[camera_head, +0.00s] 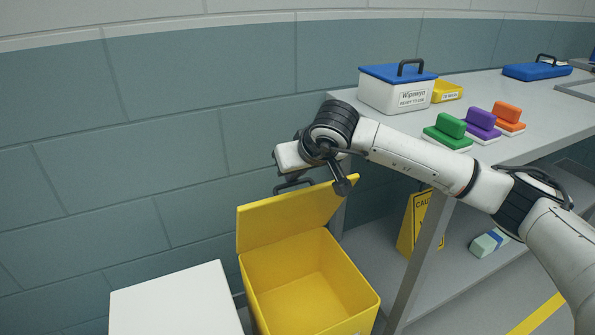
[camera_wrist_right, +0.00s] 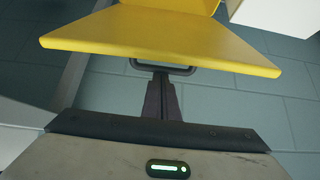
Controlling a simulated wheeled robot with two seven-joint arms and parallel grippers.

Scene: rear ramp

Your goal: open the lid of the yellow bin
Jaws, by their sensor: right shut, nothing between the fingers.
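The yellow bin (camera_head: 310,285) stands below the bench, its inside visible and empty. Its lid (camera_head: 285,222) is raised and leans back at the rear of the bin. A dark handle (camera_head: 293,184) shows at the lid's top edge. My right gripper (camera_head: 290,172) is at that edge, by the handle; its fingertips are hard to make out there. In the right wrist view, the gripper's fingers (camera_wrist_right: 162,92) are together and empty, with the handle (camera_wrist_right: 180,71) and lid (camera_wrist_right: 165,40) just beyond their tips. I cannot tell whether they touch. My left gripper is not in view.
A white box-like surface (camera_head: 175,300) stands left of the bin. The grey bench (camera_head: 380,120) on the right holds a blue-lidded box (camera_head: 396,92) and coloured brushes. A yellow caution sign (camera_head: 407,222) stands beneath it. A tiled wall (camera_head: 150,150) is behind.

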